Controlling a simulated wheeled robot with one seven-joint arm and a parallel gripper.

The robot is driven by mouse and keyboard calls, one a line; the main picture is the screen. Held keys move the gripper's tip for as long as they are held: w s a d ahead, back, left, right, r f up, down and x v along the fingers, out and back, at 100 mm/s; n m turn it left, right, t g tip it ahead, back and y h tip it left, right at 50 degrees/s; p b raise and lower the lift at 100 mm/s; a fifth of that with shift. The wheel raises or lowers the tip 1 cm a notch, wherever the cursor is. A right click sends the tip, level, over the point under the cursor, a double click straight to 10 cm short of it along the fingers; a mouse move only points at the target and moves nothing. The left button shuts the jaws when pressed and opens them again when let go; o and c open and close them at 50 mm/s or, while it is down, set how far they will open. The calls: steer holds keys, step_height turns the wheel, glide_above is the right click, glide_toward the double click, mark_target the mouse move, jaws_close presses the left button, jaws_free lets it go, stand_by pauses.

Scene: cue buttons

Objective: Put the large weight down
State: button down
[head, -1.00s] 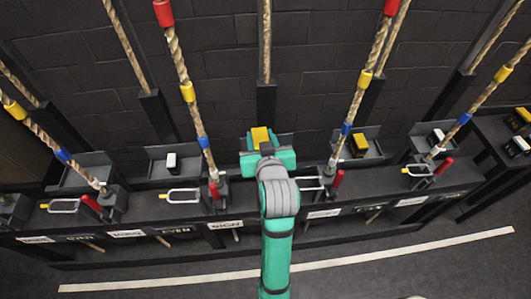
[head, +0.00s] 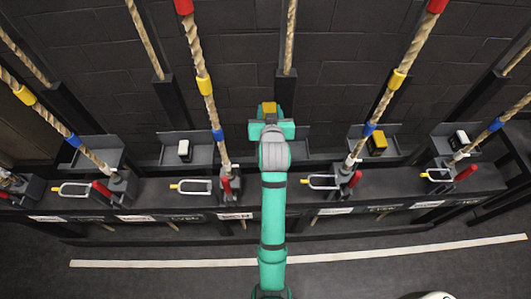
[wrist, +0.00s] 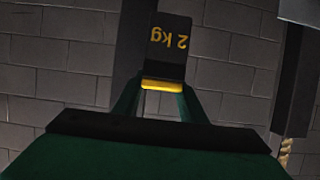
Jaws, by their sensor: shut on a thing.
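The large weight (wrist: 168,45) is a dark block with yellow "2 kg" lettering, which reads upside down in the wrist view, and a yellow edge. Its yellow top also shows in the head view (head: 269,107). My gripper (wrist: 162,92) is shut on it, one green finger at each side. In the head view my gripper (head: 270,121) is in front of the brick wall, over the grey tray (head: 297,146) behind the bench. My arm hides much of that tray. I cannot tell whether the weight touches it.
Another yellow-topped weight (head: 377,145) stands in a tray to the right. White-topped weights stand in trays at the left (head: 184,150) and far right (head: 459,139). Ropes with coloured bands rise around my arm. Red levers line the bench (head: 260,192).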

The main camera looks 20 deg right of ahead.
steer(key=shift+w+a+f, duration=0.25)
steer(key=shift+w+f, duration=0.15)
steer(key=shift+w, duration=0.1)
steer(key=f, duration=1.7)
steer(key=shift+w+a+f, duration=0.1)
steer(key=shift+w+f, duration=0.05)
steer(key=shift+w, duration=0.05)
steer(key=shift+f, duration=0.1)
steer(key=c, duration=1.1)
jaws_free()
steer(key=shift+s+f, duration=0.15)
steer(key=shift+f, duration=0.2)
steer(key=shift+a+r, duration=0.1)
steer(key=shift+r, duration=0.05)
steer(key=v, duration=1.2)
steer(key=shift+s, duration=0.1)
